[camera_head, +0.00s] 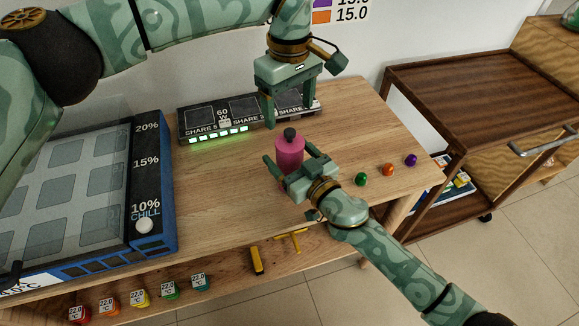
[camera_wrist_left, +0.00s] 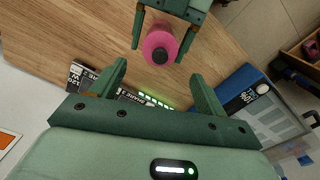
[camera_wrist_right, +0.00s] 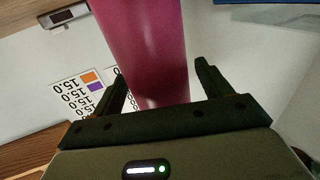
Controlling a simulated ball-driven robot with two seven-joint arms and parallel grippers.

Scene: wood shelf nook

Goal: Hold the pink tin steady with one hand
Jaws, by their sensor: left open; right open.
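The pink tin (camera_head: 289,152) stands upright on the wooden table, with a dark knob on top. My right gripper (camera_head: 288,166) is low at the tin's near side, open, with its fingers on either side of the tin. In the right wrist view the tin (camera_wrist_right: 143,45) rises large between the two open fingers (camera_wrist_right: 160,85). My left gripper (camera_head: 293,110) is open and empty, above and behind the tin, in front of the charging panel. In the left wrist view the tin (camera_wrist_left: 159,46) lies beyond the open left fingers (camera_wrist_left: 160,85), between the right gripper's fingers.
A black charging panel (camera_head: 215,132) with green lights stands at the table's back. A blue-sided chiller tray (camera_head: 150,190) is at the left. Small green (camera_head: 361,179), orange (camera_head: 388,169) and purple (camera_head: 411,160) pieces sit right of the tin. A brown cart (camera_head: 450,75) stands at the right.

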